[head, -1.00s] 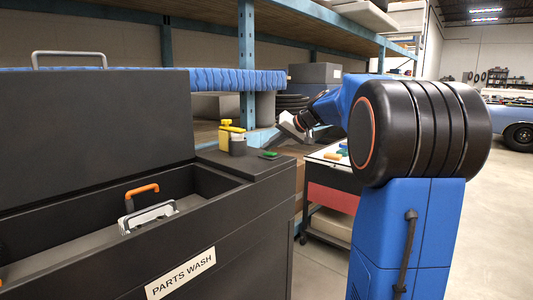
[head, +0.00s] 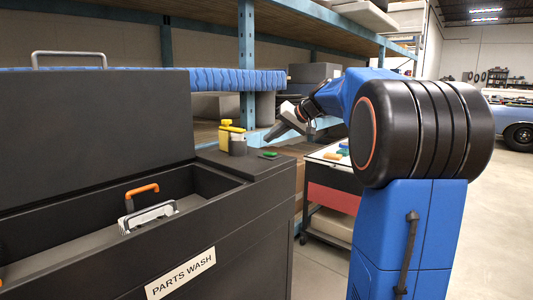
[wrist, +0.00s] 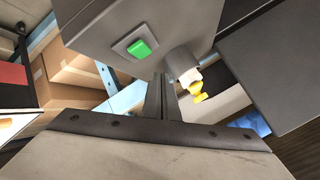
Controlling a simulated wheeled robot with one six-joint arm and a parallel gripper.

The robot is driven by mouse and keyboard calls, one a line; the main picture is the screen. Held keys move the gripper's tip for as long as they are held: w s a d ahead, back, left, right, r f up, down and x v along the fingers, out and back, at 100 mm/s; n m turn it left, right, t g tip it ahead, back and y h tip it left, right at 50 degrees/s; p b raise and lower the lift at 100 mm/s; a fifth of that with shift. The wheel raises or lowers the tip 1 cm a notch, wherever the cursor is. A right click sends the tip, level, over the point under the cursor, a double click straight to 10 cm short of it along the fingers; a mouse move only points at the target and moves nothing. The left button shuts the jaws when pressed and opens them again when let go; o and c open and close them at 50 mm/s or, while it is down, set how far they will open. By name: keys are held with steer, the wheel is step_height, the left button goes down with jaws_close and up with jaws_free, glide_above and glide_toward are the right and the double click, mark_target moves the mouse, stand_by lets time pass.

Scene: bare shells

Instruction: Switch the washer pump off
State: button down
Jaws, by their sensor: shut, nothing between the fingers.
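The parts washer (head: 240,220) is a dark cabinet labelled PARTS WASH, with an open basin and a raised lid. Its green pump switch (head: 269,154) sits on the right end of the washer top. In the wrist view the green switch (wrist: 141,48) is a rocker in a grey square plate; I cannot tell its on or off position. My gripper (head: 270,138) is above the washer's right end, apart from the switch, pointing down and left. In the wrist view its shut fingers (wrist: 162,98) are empty, and the switch lies beyond them, slightly left.
An orange-handled part (head: 146,215) stands in the basin. A red cart (head: 333,190) is to the right of the washer. A blue shelf post (head: 246,60) rises behind.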

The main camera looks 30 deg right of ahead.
mark_target(272, 153)
steer(key=shift+s+r, duration=0.15)
steer(key=shift+r, duration=0.65)
steer(key=shift+s+r, duration=0.1)
steer(key=shift+r, duration=0.7)
